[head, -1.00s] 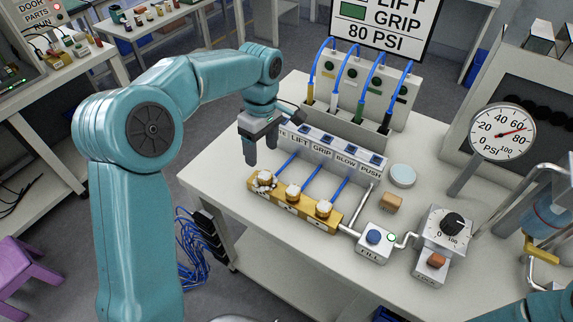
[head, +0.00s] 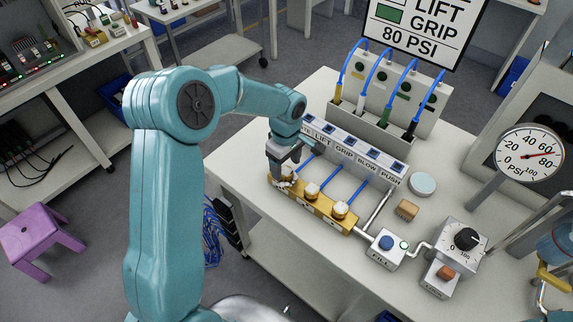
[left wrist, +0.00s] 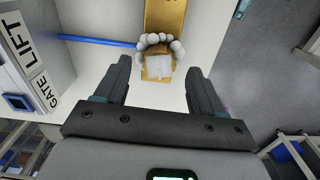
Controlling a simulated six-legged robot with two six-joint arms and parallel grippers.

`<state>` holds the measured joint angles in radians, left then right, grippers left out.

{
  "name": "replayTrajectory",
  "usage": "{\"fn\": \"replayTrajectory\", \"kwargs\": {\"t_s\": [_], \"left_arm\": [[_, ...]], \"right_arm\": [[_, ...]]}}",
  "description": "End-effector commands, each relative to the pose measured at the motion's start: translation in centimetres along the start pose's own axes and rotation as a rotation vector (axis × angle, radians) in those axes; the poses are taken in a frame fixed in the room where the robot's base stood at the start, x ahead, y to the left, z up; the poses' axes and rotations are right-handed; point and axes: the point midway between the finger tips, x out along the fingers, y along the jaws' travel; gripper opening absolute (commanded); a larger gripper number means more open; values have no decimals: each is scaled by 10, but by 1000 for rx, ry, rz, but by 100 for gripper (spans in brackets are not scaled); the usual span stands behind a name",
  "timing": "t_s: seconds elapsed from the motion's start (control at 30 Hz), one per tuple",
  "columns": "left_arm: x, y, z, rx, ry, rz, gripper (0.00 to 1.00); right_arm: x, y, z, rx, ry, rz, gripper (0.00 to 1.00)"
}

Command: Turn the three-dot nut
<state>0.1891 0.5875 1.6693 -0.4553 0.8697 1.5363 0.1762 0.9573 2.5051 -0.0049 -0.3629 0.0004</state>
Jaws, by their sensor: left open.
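A brass block (head: 326,216) lies on the bench with three brass and white nuts in a row: a left-end nut (head: 286,181), a middle nut (head: 312,190) and a right nut (head: 340,208). Dot marks are too small to read, so I cannot tell which nut has three. My left gripper (head: 284,168) is open, pointing down at the left-end nut. In the left wrist view, that nut (left wrist: 158,67), with a pale knobbly rim, lies centred between the spread fingertips (left wrist: 160,75), with a gap on each side. My right gripper is out of view.
Blue hoses run from the block to a labelled switch strip (head: 352,150) close behind. A fill box (head: 386,250), a knob box (head: 462,248) and a gauge (head: 529,155) stand to the right. A tan block (head: 407,210) lies between. Bare bench lies in front.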

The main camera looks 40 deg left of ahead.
Motion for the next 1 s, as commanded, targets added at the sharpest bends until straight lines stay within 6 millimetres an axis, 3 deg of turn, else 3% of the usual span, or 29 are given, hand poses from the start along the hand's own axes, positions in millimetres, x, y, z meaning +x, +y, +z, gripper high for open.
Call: {"fn": "replayTrajectory", "kwargs": {"t_s": [0.2, 0.47, 0.5, 0.67, 1.0], "left_arm": [[20, 2, 1, 0, 0, -1, 69], [22, 2, 0, 0, 1, 0, 69], [22, 2, 0, 0, 1, 0, 65], [22, 2, 0, 0, 1, 1, 13], [22, 2, 0, 31, 2, 2, 13]], "right_arm": [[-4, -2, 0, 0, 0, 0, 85], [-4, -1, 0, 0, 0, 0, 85], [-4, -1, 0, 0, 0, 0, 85], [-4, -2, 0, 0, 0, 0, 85], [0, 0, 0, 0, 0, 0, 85]]}}
